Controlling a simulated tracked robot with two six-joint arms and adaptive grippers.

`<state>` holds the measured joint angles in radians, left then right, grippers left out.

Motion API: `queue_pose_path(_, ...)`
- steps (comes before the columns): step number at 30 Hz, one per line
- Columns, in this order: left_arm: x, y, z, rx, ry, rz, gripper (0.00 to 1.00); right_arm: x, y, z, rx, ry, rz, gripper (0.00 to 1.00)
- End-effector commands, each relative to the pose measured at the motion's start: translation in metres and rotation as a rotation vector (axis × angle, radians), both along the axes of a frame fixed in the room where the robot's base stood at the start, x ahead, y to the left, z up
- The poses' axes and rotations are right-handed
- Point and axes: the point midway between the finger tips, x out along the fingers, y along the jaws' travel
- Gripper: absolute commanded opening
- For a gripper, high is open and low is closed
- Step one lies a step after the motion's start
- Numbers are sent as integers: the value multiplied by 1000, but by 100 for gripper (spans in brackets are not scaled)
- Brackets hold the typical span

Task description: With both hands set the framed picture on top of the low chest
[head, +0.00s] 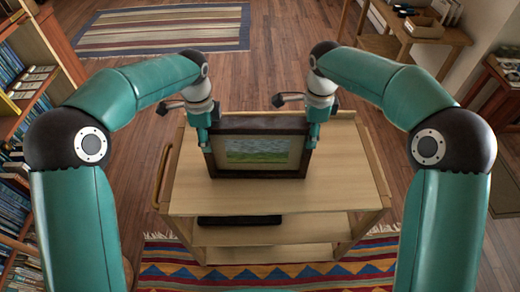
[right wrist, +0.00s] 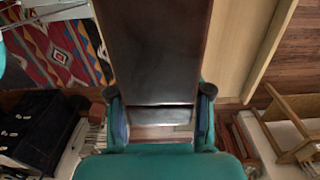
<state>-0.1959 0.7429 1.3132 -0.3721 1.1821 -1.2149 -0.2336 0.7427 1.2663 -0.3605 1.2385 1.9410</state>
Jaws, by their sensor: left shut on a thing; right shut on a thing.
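The framed picture (head: 257,151) has a dark frame, a pale mat and a green landscape with sky. It stands upright at the far part of a wooden cart's top; I cannot tell whether its lower edge touches the wood. My left gripper (head: 207,138) is shut on its left side and my right gripper (head: 313,134) on its right side. In the right wrist view the dark frame edge (right wrist: 155,60) lies between the fingers of my right gripper (right wrist: 161,108). I cannot make out a low chest with certainty in either view.
The wooden cart (head: 270,200) has clear space on its near top and a dark flat object (head: 240,220) on a lower shelf. A bookcase (head: 25,90) stands left, tables (head: 400,40) stand right. Striped rugs (head: 165,28) lie behind and in front.

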Motion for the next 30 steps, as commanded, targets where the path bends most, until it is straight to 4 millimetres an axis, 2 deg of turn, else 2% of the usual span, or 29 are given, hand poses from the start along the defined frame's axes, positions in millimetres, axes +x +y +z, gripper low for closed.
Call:
queue_pose_path(13,0,-1,7,-1,-2,-2,0,1,0,7,1,-3,-1,0)
queue_pose_path(24,0,-1,40,-1,-1,-2,0,0,-1,40,1,-3,-2,0)
queue_pose_path(30,0,-1,51,-1,-1,-3,0,0,-1,51,1,-2,-2,0)
